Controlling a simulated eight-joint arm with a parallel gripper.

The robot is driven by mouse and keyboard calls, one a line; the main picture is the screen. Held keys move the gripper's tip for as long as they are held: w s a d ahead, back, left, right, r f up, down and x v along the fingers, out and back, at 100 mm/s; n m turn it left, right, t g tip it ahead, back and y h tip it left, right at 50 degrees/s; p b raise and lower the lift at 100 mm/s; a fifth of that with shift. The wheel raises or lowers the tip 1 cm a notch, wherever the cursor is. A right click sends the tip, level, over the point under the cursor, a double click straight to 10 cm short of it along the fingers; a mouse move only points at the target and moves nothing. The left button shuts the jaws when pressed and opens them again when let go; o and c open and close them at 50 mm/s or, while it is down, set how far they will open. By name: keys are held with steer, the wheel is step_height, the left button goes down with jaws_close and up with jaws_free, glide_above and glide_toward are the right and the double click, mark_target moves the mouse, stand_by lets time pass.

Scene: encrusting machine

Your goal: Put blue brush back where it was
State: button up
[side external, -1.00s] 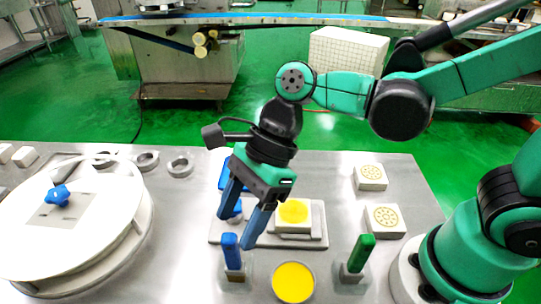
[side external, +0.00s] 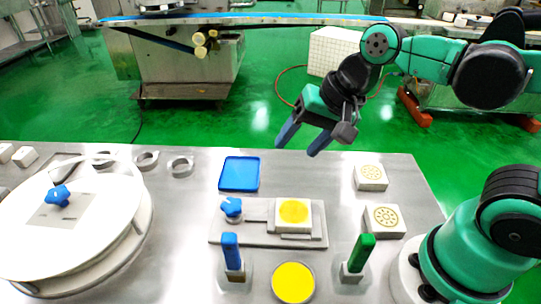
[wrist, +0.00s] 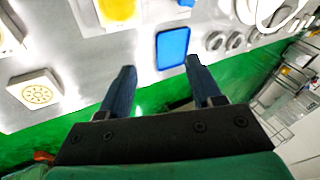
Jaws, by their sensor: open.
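The blue brush (side external: 231,252) stands upright in a small clear holder at the front of the steel table, left of the yellow dish (side external: 293,282). My gripper (side external: 301,146) is raised at the back edge of the table, well away from the brush. Its jaws are open and empty. In the wrist view my gripper (wrist: 160,80) shows both blue fingers apart with nothing between them. The blue brush is not seen in the wrist view.
A green brush (side external: 358,254) stands right of the yellow dish. A blue tray (side external: 240,174), a fixture with a blue knob (side external: 231,206), patterned blocks (side external: 371,177) and a white round plate (side external: 85,215) are on the table. Bare steel surrounds the blue tray.

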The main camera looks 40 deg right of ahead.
steer(key=d+n+h, duration=0.1)
steer(key=n, duration=0.1)
steer(key=d+n+t, duration=0.1)
steer(key=d+n, duration=0.1)
steer(key=d+n+t+h, duration=0.1)
steer(key=d+n, duration=0.1)
steer(key=n, duration=0.1)
steer(key=shift+w+d+f+h, duration=0.1)
steer(key=shift+w+f+h, duration=0.15)
steer(key=shift+f+h, duration=0.05)
stand_by(0.6)
